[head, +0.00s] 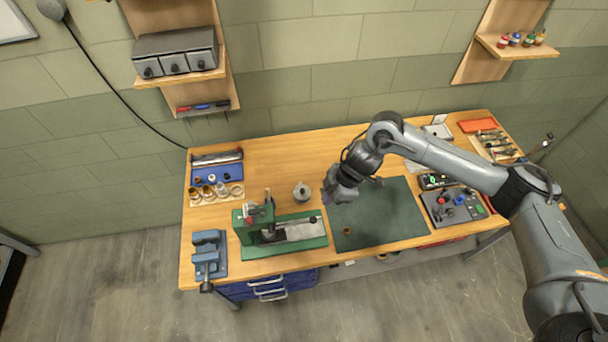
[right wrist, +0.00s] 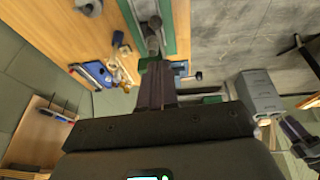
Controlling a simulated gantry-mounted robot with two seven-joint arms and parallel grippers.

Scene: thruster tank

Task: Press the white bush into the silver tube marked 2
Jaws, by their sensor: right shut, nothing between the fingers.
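My right gripper (head: 328,197) is over the left edge of the green mat, and its shut fingers also show in the right wrist view (right wrist: 156,75). It holds nothing. A green press (head: 262,236) stands to its left at the bench front and also shows in the right wrist view (right wrist: 170,18). Several small rings and bushes sit in a wooden tray (head: 217,203) at the bench's left; which is the white bush is too small to tell. A silver tube-like piece (head: 217,157) lies behind them; no number is readable.
A blue vise (head: 209,254) stands at the front left corner. A round grey object (head: 302,192) stands between press and gripper. A small brass ring (head: 346,231) lies on the green mat (head: 385,220). The back middle is clear.

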